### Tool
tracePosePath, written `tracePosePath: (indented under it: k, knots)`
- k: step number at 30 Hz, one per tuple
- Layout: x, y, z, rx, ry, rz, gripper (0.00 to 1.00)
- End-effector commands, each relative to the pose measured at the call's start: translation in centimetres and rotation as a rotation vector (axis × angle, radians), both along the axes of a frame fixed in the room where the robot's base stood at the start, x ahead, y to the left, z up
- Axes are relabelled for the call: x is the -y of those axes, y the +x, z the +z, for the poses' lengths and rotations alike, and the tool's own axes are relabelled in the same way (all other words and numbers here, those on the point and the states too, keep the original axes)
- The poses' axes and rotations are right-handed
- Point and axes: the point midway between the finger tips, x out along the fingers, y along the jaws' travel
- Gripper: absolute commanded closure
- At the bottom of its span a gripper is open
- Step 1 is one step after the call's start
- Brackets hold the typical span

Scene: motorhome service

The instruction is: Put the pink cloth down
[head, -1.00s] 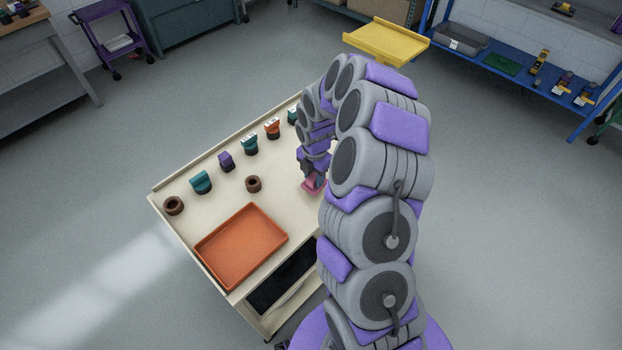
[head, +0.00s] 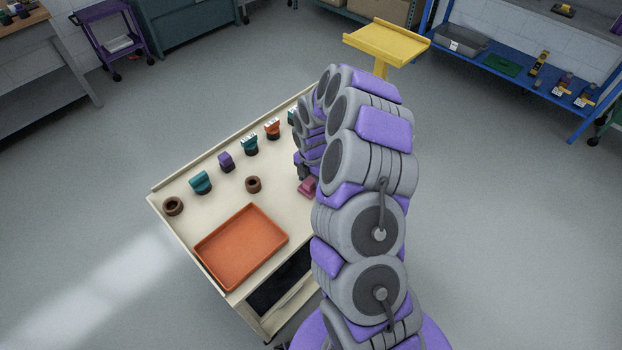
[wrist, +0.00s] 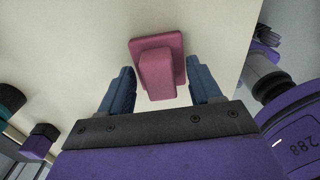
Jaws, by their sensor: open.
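The pink cloth (wrist: 158,68) rests on the cream bench top (wrist: 85,45), seen in the wrist view as a pink block shape with a flat base. In the head view the cloth (head: 308,187) lies on the bench near its right side, partly beside my arm. My gripper (wrist: 160,88) is open, with one blue finger on each side of the cloth and visible gaps between them and it. In the head view my gripper is mostly hidden behind my arm links.
An orange tray (head: 240,247) sits on the bench's near left. A yellow stand (head: 386,42) and blue shelf (head: 520,75) stand beyond.

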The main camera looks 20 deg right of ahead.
Motion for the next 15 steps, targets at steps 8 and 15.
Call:
tracePosePath:
  k: [8,15]
  knots:
    - [0.0,0.0,-0.4,0.001,0.0,0.0,0.36]
    - [0.9,-0.1,4.9,0.004,0.0,-0.001,0.36]
